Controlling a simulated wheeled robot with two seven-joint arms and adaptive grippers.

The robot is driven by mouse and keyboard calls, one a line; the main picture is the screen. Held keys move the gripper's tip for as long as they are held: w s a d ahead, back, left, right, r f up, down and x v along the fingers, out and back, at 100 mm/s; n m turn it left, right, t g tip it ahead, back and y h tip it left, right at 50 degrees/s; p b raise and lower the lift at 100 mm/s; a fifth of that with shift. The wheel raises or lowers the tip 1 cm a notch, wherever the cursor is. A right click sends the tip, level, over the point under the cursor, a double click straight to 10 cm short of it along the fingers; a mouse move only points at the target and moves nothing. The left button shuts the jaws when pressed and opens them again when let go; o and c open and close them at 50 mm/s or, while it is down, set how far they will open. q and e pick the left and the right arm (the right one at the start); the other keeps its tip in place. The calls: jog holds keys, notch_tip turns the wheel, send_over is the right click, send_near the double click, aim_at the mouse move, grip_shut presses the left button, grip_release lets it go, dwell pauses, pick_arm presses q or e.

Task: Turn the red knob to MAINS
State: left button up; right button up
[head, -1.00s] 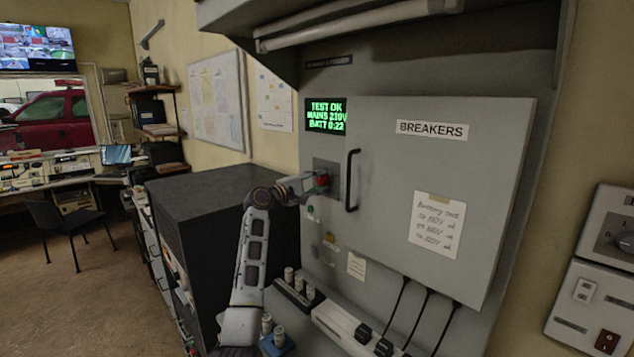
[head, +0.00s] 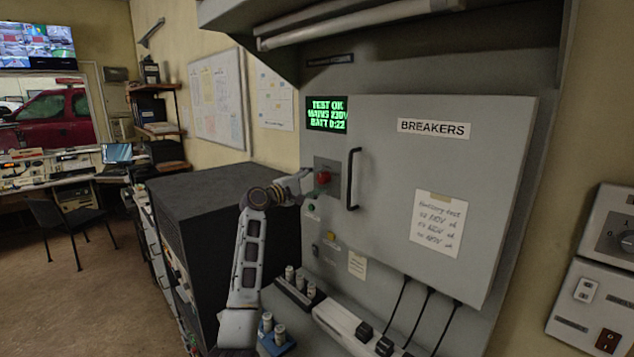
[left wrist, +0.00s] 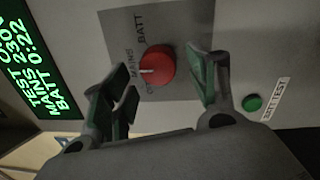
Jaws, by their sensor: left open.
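The red knob (head: 323,178) sits on a grey plate on the panel, left of the breaker door. In the left wrist view the knob (left wrist: 157,66) has a white pointer mark facing the MAINS label (left wrist: 127,66). The BATT label (left wrist: 141,27) and a partly hidden OFF label are on the same plate. My left gripper (head: 312,182) is at the knob. In the left wrist view this gripper (left wrist: 160,78) is open, one finger on each side of the knob, with gaps visible. My right gripper is not in view.
A black door handle (head: 352,180) stands out just right of the knob. A green button (left wrist: 252,103) is near the right finger. The green-text display (head: 326,115) reads TEST OK, MAINS 230V, BATT 0:22. A black cabinet (head: 205,195) stands left of the panel.

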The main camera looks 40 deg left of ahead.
pick_arm(q)
jog(key=s+a, duration=0.1)
jog(key=s, duration=0.9)
jog(key=shift+s+a+f, duration=0.15)
jog(key=shift+s+f, duration=0.2)
dwell(0.5)
